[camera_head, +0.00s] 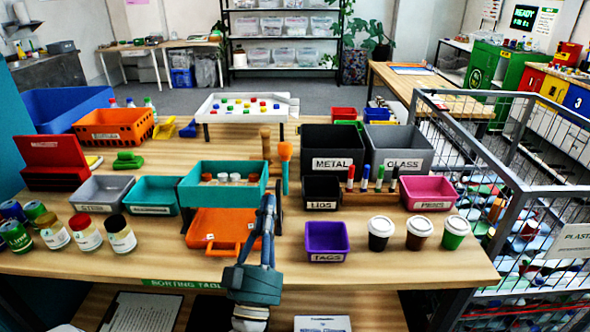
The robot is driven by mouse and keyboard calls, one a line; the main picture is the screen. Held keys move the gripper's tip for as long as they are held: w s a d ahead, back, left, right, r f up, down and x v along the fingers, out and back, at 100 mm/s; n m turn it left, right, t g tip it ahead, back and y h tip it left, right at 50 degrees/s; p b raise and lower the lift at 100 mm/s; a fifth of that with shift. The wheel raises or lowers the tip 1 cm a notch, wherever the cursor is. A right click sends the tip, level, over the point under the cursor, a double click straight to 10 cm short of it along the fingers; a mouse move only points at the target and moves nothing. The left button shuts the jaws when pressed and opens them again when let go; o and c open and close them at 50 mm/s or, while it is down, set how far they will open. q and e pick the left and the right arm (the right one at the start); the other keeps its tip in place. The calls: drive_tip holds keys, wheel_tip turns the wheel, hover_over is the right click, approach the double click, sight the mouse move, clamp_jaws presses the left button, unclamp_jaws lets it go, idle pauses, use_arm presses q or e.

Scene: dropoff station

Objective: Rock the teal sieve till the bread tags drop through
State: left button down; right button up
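The teal sieve (222,197) stands left of the table's middle, seemingly level. Several whitish and brown round pieces show inside it; I cannot make out bread tags among them. An orange tray (200,229) lies below and in front of it, with a small pale mark or piece on it.
Left of the sieve are a teal bin (153,209), a grey bin (99,208) and jars (85,232). Right are a black LIDS bin (321,206), lidded cups (419,232) and a pink bin (429,206). An orange-headed tool (285,152) stands behind my gripper.

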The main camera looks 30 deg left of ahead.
use_arm(q)
drive_tip(key=w+f+p+x, duration=0.1)
drive_tip(key=f+p+x, duration=0.1)
drive_tip(key=x, duration=1)
drive_tip(key=shift+w+a+p, duration=0.3)
drive_tip(key=shift+p, duration=0.3)
drive_tip(key=shift+r, duration=0.15)
